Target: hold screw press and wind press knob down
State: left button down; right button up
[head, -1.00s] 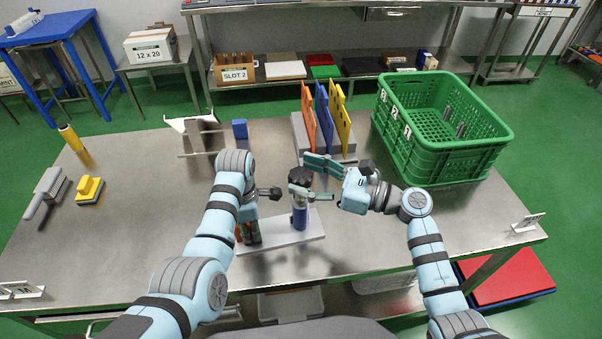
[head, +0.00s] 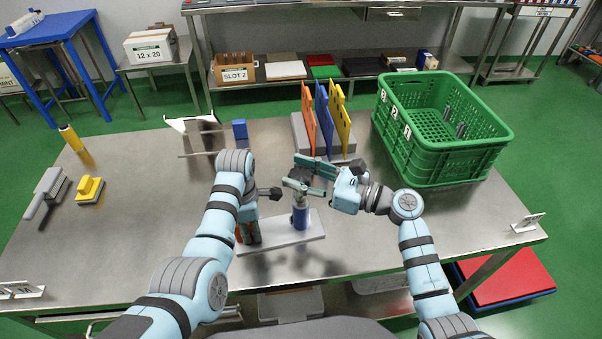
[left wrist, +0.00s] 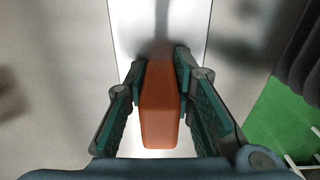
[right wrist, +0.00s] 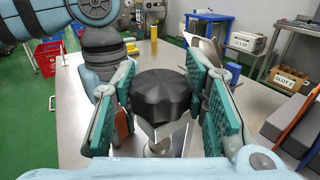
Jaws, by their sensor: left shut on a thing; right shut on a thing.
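The screw press has a pale base plate (head: 285,236), a blue column (head: 300,217), an orange handle and a black lobed knob on top. My left gripper (head: 246,236) is low at the left end of the base, shut on the orange handle (left wrist: 162,105), which lies between its pads in the left wrist view. My right gripper (head: 312,168) is at the top of the press. In the right wrist view the black knob (right wrist: 160,97) sits between its two green pads, and the gripper is shut on it. In the head view the fingers largely hide the knob.
Behind the press stands a grey rack with orange, blue and yellow panels (head: 321,120). A green crate (head: 440,165) stands at the back right. A yellow block (head: 90,190) and a scoop-like tool (head: 47,187) lie at the left.

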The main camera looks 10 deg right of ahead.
jog(key=shift+f+m+t+h, duration=0.1)
jog(key=shift+m+t+h, duration=2.8)
jog(key=shift+t+h, duration=0.25)
jog(key=shift+h, duration=0.25)
jog(key=o, duration=1.2)
jog(key=shift+s, duration=0.1)
jog(key=v, duration=1.2)
